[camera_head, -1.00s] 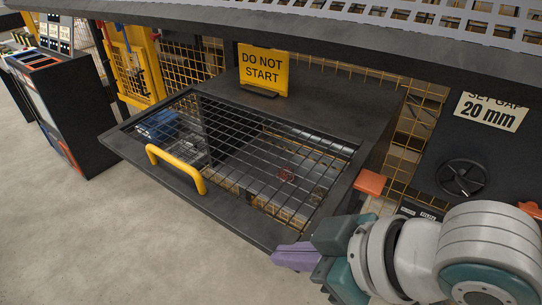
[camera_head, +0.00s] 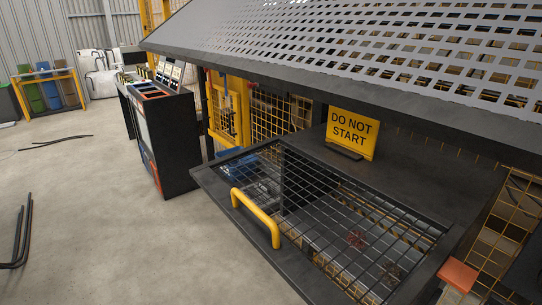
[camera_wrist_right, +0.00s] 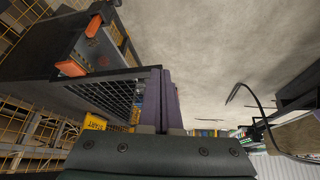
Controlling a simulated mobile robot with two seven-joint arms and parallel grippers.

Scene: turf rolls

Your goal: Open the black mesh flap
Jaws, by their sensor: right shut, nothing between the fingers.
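The black mesh flap (camera_head: 330,208) is a dark frame with a wire grid. In the head view it lies low and nearly flat across the machine's front opening, with rollers showing through the grid. Its yellow bar handle (camera_head: 256,217) stands on the near edge at left. My right gripper (camera_wrist_right: 161,76) shows only in its wrist view, its purple fingers shut together and empty. In that view the flap (camera_wrist_right: 108,96) appears beside the fingers at left; I cannot tell if they touch. The handle cannot be made out there. My left gripper is not in view.
A yellow DO NOT START sign (camera_head: 353,133) stands behind the flap. A perforated grey guard (camera_head: 370,50) overhangs it. An orange block (camera_head: 458,275) sits at the right. A dark console (camera_head: 165,140) stands at left.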

